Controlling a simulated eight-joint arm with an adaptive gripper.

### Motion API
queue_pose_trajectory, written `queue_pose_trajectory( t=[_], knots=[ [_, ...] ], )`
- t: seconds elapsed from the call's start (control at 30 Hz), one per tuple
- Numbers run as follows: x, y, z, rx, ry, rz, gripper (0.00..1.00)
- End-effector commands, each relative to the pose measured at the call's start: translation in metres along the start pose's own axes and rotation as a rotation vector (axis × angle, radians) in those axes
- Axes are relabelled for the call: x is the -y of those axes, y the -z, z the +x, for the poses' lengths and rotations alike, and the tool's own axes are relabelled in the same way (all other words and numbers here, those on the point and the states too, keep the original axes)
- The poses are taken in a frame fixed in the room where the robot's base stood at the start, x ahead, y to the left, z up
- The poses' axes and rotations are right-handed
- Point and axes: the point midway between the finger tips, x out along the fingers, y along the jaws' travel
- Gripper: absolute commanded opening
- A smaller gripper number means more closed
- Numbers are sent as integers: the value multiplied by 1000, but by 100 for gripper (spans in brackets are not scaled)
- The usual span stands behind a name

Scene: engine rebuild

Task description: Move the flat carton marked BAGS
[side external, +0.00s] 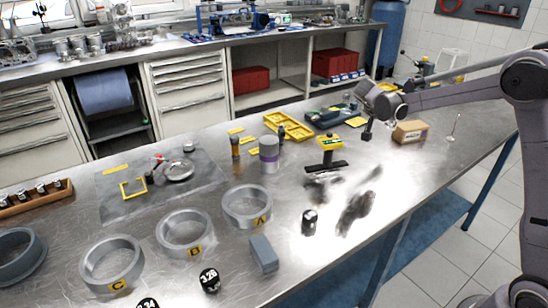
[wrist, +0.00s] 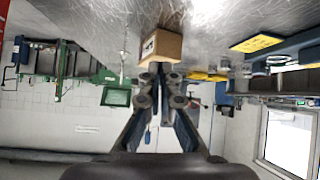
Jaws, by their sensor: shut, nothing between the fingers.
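A small brown cardboard carton (side external: 410,132) lies on the metal bench at the right in the side view, with a dark mark on its front too small to read. It shows upside down in the wrist view (wrist: 162,46), just beyond my fingertips. My gripper (side external: 367,132) is just left of the carton in the side view, low over the bench. Its fingers are together and empty in the wrist view (wrist: 158,72). The carton appears apart from the fingers, though the exact gap is hard to judge.
A thin upright rod on a base (side external: 453,132) stands right of the carton. Bare bench lies in front of the carton.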

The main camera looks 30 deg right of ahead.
Motion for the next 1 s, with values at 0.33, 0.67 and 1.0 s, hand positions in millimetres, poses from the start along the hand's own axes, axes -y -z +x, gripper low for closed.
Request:
queue_pose_trajectory(
  t=[0.33, 0.67, 1.0],
  knots=[
    [-14, -17, -46, 81, 117, -166, 0],
    [-32, -38, -85, 141, 236, -319, 0],
    [-54, -64, -123, 184, 368, -468, 0]
  ],
)
